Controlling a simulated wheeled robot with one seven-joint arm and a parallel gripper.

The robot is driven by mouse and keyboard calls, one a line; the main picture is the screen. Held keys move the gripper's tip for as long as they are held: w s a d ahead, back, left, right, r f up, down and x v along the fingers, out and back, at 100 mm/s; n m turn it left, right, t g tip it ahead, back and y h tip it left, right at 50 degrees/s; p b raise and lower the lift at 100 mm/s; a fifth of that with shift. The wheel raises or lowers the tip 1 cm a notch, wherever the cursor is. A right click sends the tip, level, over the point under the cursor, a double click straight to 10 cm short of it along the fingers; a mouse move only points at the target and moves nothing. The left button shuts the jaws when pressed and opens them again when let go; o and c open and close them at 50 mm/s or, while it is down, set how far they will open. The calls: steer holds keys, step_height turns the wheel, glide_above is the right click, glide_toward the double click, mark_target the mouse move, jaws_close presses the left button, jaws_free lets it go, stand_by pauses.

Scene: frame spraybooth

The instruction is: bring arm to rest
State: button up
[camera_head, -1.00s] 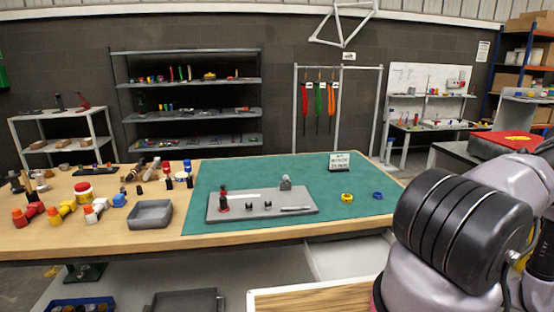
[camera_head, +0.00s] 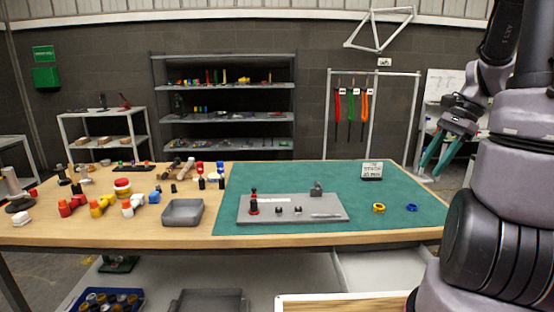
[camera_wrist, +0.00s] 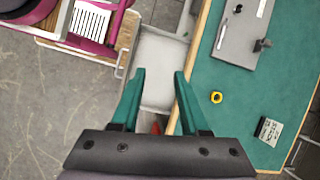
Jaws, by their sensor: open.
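My gripper (camera_head: 441,154) hangs at the right of the head view, above and beyond the right part of the workbench. Its two teal fingers are spread apart with nothing between them. In the wrist view my gripper (camera_wrist: 159,95) also shows open and empty, over a pale drawer or shelf (camera_wrist: 158,62) beside the bench edge. My arm stands folded up at the right of the head view and hides part of the bench's right end.
The wooden bench (camera_head: 140,236) carries a green mat (camera_head: 300,173) with a grey plate (camera_head: 330,205), a yellow ring (camera_head: 378,208), a blue ring (camera_head: 411,207) and a small sign (camera_head: 372,170). A grey tray (camera_head: 182,212) and several coloured spray parts stand at left.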

steer(key=s+a+r+n+t+h, duration=0.1)
steer(key=s+a+r+n+t, duration=0.2)
steer(key=a+r, duration=0.4)
steer(key=s+a+r+n+t+h, duration=0.2)
steer(key=s+a+r+n+t, duration=0.2)
steer(key=a+r+n, duration=0.3)
steer(key=shift+s+a+r+n, duration=0.35)
steer(key=shift+s+r+n, duration=0.15)
steer(key=shift+s+r, duration=0.25)
